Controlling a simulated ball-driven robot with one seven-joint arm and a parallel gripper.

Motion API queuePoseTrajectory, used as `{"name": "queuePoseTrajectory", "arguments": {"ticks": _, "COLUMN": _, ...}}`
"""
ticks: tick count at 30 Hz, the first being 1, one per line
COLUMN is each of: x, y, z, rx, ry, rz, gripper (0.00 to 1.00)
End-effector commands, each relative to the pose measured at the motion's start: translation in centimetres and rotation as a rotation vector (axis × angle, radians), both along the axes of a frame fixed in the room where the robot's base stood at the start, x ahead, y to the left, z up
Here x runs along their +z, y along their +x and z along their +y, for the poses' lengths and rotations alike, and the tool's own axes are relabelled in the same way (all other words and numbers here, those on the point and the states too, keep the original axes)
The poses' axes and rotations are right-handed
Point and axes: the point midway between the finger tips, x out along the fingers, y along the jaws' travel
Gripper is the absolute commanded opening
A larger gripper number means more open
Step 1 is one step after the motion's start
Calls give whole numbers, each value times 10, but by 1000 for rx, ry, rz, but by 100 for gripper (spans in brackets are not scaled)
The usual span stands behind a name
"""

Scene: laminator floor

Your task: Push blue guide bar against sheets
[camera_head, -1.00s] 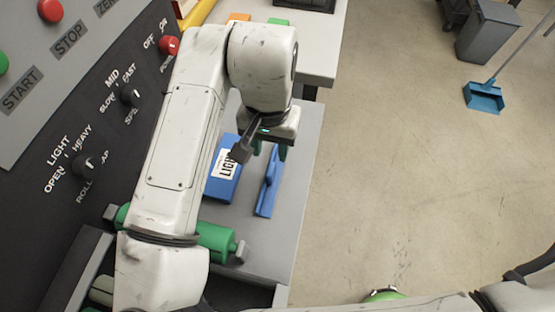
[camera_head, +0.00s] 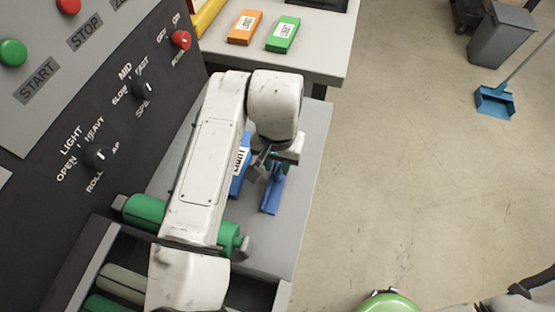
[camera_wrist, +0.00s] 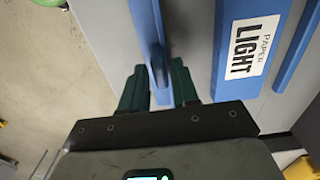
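The blue guide bar (camera_head: 272,193) lies on the grey feed table (camera_head: 308,160), with an upright fin along it. In the wrist view the bar (camera_wrist: 143,22) runs from the top edge down to my gripper. My gripper (camera_wrist: 158,82) has its two green fingers low on either side of the fin; whether they press on it is unclear. The blue pack labelled PAPER LIGHT (camera_head: 237,178) lies to the left of the bar, with a grey gap between them in the wrist view (camera_wrist: 222,60). My arm partly hides the pack in the head view. No loose sheets are distinguishable.
A green roller (camera_head: 146,211) lies across the near end of the table. The dark control panel (camera_head: 110,110) rises at left. An orange pack (camera_head: 244,27) and a green pack (camera_head: 283,34) lie on the back table (camera_head: 318,55). Open floor (camera_head: 430,190) is at right.

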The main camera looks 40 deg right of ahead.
Motion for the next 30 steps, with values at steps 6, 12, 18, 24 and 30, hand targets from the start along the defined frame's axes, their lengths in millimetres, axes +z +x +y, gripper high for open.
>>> {"name": "queuePoseTrajectory", "arguments": {"ticks": 6, "x": 0, "y": 0, "z": 0, "rx": 0, "ry": 0, "rz": 0, "gripper": 8}}
{"name": "queuePoseTrajectory", "arguments": {"ticks": 12, "x": 0, "y": 0, "z": 0, "rx": 0, "ry": 0, "rz": 0, "gripper": 0}}
{"name": "queuePoseTrajectory", "arguments": {"ticks": 18, "x": 0, "y": 0, "z": 0, "rx": 0, "ry": 0, "rz": 0, "gripper": 0}}
{"name": "queuePoseTrajectory", "arguments": {"ticks": 24, "x": 0, "y": 4, "z": 3, "rx": 3, "ry": 1, "rz": 0, "gripper": 0}}
{"name": "queuePoseTrajectory", "arguments": {"ticks": 30, "x": -2, "y": 41, "z": 29, "rx": 9, "ry": 3, "rz": -1, "gripper": 0}}
